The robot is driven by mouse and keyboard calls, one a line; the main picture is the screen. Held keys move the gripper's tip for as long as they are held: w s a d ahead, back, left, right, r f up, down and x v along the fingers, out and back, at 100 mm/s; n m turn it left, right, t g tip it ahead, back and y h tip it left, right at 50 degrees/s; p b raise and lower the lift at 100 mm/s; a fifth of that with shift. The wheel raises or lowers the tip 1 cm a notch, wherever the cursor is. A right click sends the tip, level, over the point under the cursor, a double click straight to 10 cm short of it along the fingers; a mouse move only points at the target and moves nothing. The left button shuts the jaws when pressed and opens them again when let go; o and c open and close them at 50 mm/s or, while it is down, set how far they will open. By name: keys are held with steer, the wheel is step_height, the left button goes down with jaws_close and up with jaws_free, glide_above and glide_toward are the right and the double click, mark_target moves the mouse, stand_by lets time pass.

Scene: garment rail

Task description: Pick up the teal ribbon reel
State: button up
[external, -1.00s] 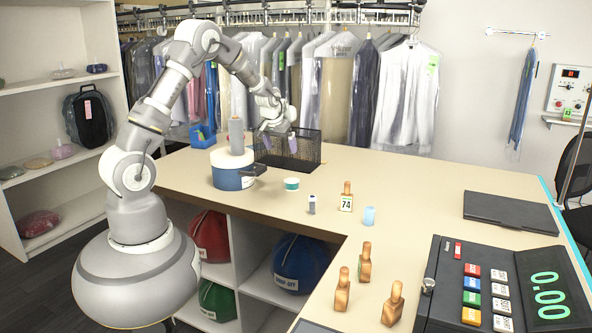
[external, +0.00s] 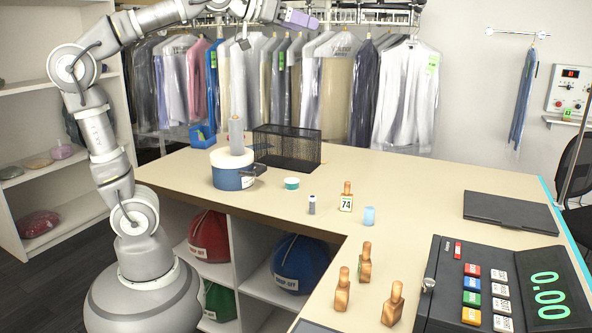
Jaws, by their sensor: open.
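The teal ribbon reel (external: 292,183) is a small short cylinder with a pale top. It stands on the counter in front of the black mesh basket, to the right of the blue and white round pot. My gripper (external: 300,19) is high at the top of the external view, well above the counter and in front of the garment rail. It is open, with no object seen in it. It is far above the reel and apart from it.
The blue pot (external: 233,171) with a grey cylinder on top stands left of the reel. The black mesh basket (external: 287,150) is behind it. A small grey bottle (external: 312,205), a numbered wooden stand (external: 346,197) and a blue cup (external: 369,216) stand to the right.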

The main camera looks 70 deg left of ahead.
steer(key=s+d+r, duration=0.2)
steer(key=shift+s+r+m+t+h, duration=0.1)
steer(key=shift+s+m+t+h, duration=0.2)
steer(key=shift+s+t, duration=0.1)
steer(key=shift+c, duration=0.9)
steer(key=shift+w, duration=0.1)
steer(key=shift+a, duration=0.1)
